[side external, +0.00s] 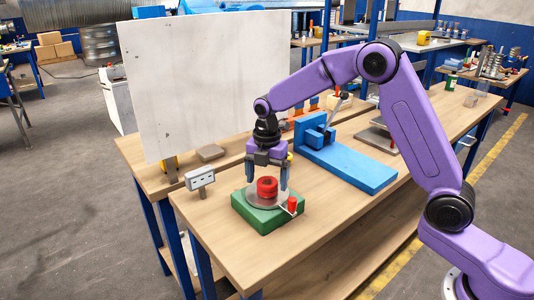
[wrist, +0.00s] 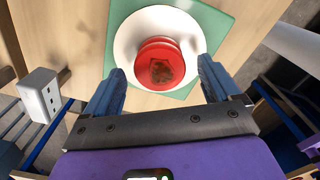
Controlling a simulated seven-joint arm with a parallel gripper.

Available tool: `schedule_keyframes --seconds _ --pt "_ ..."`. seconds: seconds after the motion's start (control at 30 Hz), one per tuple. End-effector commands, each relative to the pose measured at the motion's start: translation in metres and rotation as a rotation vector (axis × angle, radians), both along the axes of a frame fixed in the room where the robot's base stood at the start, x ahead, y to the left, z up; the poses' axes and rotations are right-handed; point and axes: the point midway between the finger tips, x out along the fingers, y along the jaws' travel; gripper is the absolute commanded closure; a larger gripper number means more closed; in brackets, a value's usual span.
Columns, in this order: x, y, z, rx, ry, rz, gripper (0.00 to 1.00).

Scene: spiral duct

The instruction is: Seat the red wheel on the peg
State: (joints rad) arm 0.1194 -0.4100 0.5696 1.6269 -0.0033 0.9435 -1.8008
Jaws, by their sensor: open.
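The red wheel (side external: 267,187) is over a pale round disc (side external: 254,200) on a green block (side external: 262,216). In the wrist view the wheel (wrist: 160,64) shows from above with a dark, rough-edged centre, inside the white disc (wrist: 128,42). My gripper (side external: 267,182) points down with one finger on each side of the wheel. In the wrist view my gripper (wrist: 161,72) is open, with gaps between both fingertips and the wheel. No peg can be made out under or through the wheel, so I cannot tell how it sits on one.
A small red knob (side external: 292,204) stands at the green block's right corner. A grey box with a face-like panel (side external: 200,178) stands to the left. A blue fixture (side external: 345,160) lies behind right, and a white panel (side external: 205,80) stands behind left. The front bench top is clear.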

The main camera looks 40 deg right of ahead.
Motion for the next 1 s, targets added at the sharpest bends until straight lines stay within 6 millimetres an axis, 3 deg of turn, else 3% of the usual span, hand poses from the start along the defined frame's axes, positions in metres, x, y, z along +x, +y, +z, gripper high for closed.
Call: schedule_keyframes --seconds 0.7,1.0 --pt "0.0 0.001 0.14 0.002 -0.006 0.0 0.1" --pt "0.0 0.0 0.166 0.0 -0.001 0.0 0.1"
